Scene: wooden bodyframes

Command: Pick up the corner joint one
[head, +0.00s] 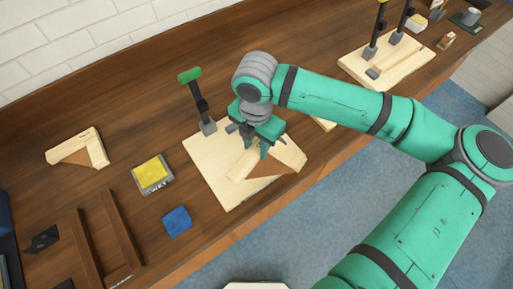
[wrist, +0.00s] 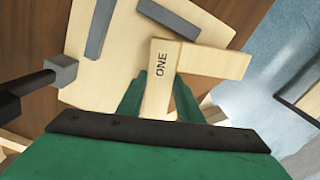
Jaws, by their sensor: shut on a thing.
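The corner joint one (wrist: 159,73) is a pale wooden L-shaped piece with "ONE" printed on one leg. In the wrist view that leg stands between the two green fingers of my gripper (wrist: 157,97), and the other leg reaches right. In the head view my gripper (head: 256,146) points down and is shut on the joint (head: 290,156), over the right part of a pale wooden board (head: 206,163). The fingers hide part of the joint. I cannot tell whether it touches the board.
A green-handled clamp (head: 194,88) stands on the board's back edge. Left of the board lie a yellow-topped box (head: 152,171), a blue block (head: 177,221), another corner joint (head: 75,144) and a dark wooden frame (head: 88,246). A second board (head: 400,64) with clamps stands back right.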

